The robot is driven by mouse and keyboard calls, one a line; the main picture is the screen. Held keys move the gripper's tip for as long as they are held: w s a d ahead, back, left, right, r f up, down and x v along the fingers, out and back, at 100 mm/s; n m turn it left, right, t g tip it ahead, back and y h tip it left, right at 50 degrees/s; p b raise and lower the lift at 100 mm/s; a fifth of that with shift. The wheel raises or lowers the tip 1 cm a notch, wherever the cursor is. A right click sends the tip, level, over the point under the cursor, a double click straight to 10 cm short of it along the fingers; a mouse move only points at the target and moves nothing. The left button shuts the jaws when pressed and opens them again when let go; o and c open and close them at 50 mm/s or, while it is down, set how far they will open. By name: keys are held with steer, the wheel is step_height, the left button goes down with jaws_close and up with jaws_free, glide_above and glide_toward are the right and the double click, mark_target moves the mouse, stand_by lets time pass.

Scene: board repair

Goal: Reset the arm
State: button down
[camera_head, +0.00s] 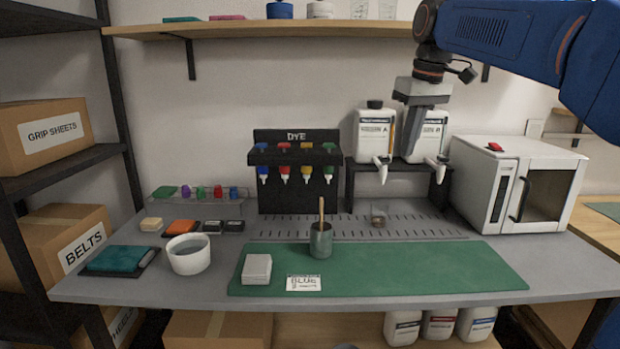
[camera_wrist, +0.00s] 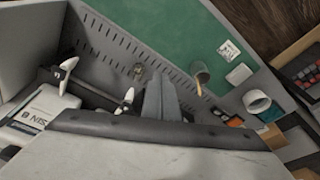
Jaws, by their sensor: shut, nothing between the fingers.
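My arm reaches in from the upper right of the head view. My gripper (camera_head: 409,150) hangs from it, fingers down, in front of the two white jugs above the bench. In the wrist view my gripper (camera_wrist: 162,98) shows its two fingers together with nothing between them. It is apart from the bench and from the objects on it. The jug behind it on the right (camera_head: 433,143) is partly hidden by the fingers.
A green mat (camera_head: 430,268) holds a metal cup with a stick (camera_head: 320,241), a white block (camera_head: 257,268) and a BLUE card (camera_head: 304,283). A dye rack (camera_head: 295,195), a small glass (camera_head: 378,215) and a white oven (camera_head: 482,190) stand behind. The mat's right half is clear.

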steer(key=s+d+f+m+t, duration=0.1)
steer(key=s+d+f+m, duration=0.1)
steer(key=s+f, duration=1.3)
steer(key=s+d+f+m+t+h, duration=0.1)
steer(key=s+d+f+m, duration=0.2)
steer(key=s+f, duration=1.3)
steer(key=shift+d+m+t, duration=0.3)
steer(key=shift+d, duration=0.35)
